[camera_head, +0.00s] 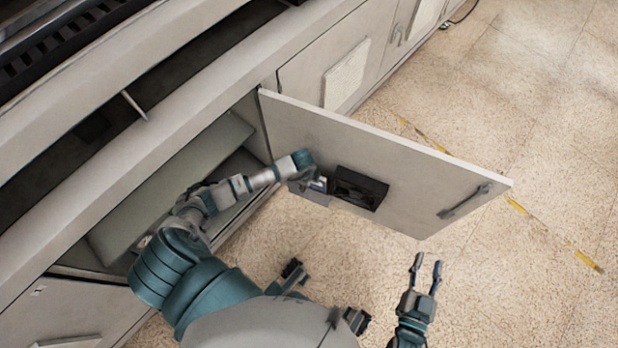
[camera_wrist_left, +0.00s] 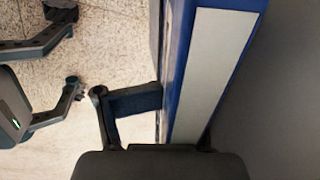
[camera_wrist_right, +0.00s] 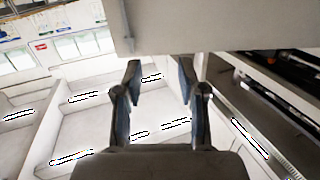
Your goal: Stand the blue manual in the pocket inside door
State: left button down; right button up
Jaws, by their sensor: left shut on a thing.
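The cabinet door (camera_head: 290,118) stands swung open, and a dark pocket (camera_head: 362,188) is fixed on its inside face. My left gripper (camera_head: 318,184) is at the door's inside face, just left of the dark pocket. In the left wrist view it is shut on the blue manual (camera_wrist_left: 178,70), whose broad pale strip (camera_wrist_left: 210,70) faces the camera. In the head view the manual is mostly hidden by the gripper; I cannot tell whether it touches the pocket. My right gripper (camera_head: 425,274) is open and empty, low in front of the door; its spread fingers also show in the right wrist view (camera_wrist_right: 158,88).
The door handle (camera_head: 465,202) is near the door's free edge. The open cabinet with its shelf (camera_head: 170,185) lies behind my left arm. The speckled floor (camera_head: 530,270), with a yellow line, is clear to the right.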

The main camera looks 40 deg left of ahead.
pick_arm(q)
jog(key=f+b, duration=0.1)
jog(key=f, duration=0.2)
jog(key=f+b, duration=0.1)
jog(key=f, duration=0.1)
jog(key=shift+w+b, duration=0.35)
jog(key=shift+w+a+f, duration=0.1)
jog(key=shift+f, duration=0.15)
pick_arm(e)
notch_tip(320, 180, up, 7)
jog(key=s+t+y, duration=0.1)
jog(key=t, duration=0.5)
jog(key=shift+s+a, duration=0.2)
